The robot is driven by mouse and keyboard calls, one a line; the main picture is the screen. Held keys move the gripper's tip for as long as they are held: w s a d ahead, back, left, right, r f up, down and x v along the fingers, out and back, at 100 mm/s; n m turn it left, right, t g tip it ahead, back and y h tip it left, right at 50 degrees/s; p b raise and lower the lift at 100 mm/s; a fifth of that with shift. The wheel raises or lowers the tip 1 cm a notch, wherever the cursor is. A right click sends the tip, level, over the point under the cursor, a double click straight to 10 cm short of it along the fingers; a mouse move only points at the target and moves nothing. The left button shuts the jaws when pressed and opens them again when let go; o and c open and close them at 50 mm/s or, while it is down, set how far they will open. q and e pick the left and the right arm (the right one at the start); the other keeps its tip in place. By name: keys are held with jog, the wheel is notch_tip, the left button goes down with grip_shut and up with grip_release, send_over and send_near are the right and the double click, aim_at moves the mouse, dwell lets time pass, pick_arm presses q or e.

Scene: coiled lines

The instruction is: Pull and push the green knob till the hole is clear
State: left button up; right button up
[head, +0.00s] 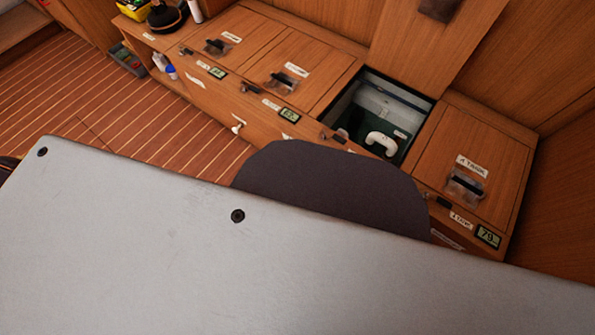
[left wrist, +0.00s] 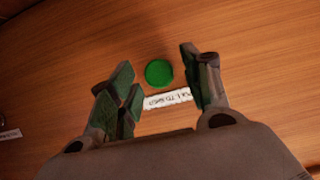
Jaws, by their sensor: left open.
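The green knob (left wrist: 159,73) is a round green disc against a wooden panel in the left wrist view. A white label (left wrist: 167,99) with dark lettering is beside it. My left gripper (left wrist: 155,78) is open, with one finger on each side of the knob in the picture. I see no contact, and I cannot tell how far the fingertips are from the panel. The knob and my left gripper do not show in the head view. My right gripper is in neither view.
In the head view, a wooden bench has an open hatch (head: 378,115) with a white curved pipe (head: 381,143) inside. Closed lids with black handles (head: 464,185) flank it. A large grey panel (head: 200,240) and a dark rounded shape (head: 330,185) fill the foreground. The striped floor (head: 90,110) is mostly clear.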

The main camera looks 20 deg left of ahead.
pick_arm(q)
jog(key=shift+w+d, duration=0.1)
jog(key=shift+w, duration=0.05)
grip_shut()
dwell(0.4)
